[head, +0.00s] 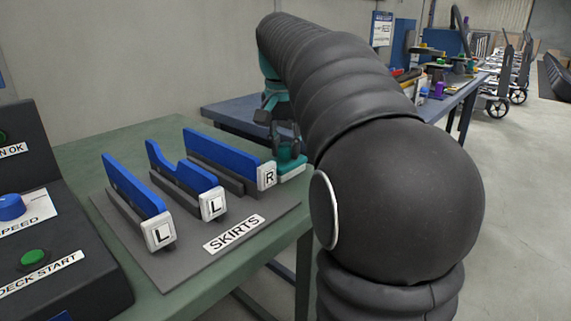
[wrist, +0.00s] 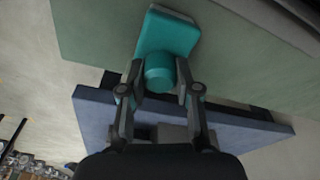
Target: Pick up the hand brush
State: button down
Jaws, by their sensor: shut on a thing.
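The hand brush (wrist: 170,33) is teal, with a wide flat body and a round knob-like handle. In the wrist view my gripper (wrist: 160,82) has its fingers on both sides of that handle and is shut on it. In the head view the brush (head: 291,163) shows under my gripper (head: 284,140), at the right edge of the green table, just behind the block marked R. My arm hides part of the area to its right. I cannot tell whether the brush touches the table top.
The green table (head: 95,150) bears a grey SKIRTS board (head: 185,250) with several blue skirts in slots. A dark control box (head: 60,225) stands at the left. A blue-topped bench (head: 225,112) stands behind. Open floor (head: 520,200) lies to the right.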

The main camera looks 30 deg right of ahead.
aim_at(286, 143)
jog(key=shift+r, duration=0.1)
jog(key=shift+r, duration=0.65)
notch_tip(286, 143, up, 3)
jog(key=shift+w+p, duration=0.1)
jog(key=shift+p, duration=0.45)
jog(key=s+d+r+p, duration=0.1)
jog(key=s+d+r, duration=0.4)
jog(key=d, duration=0.5)
jog(key=shift+s+r, duration=0.4)
jog(key=shift+r, duration=0.35)
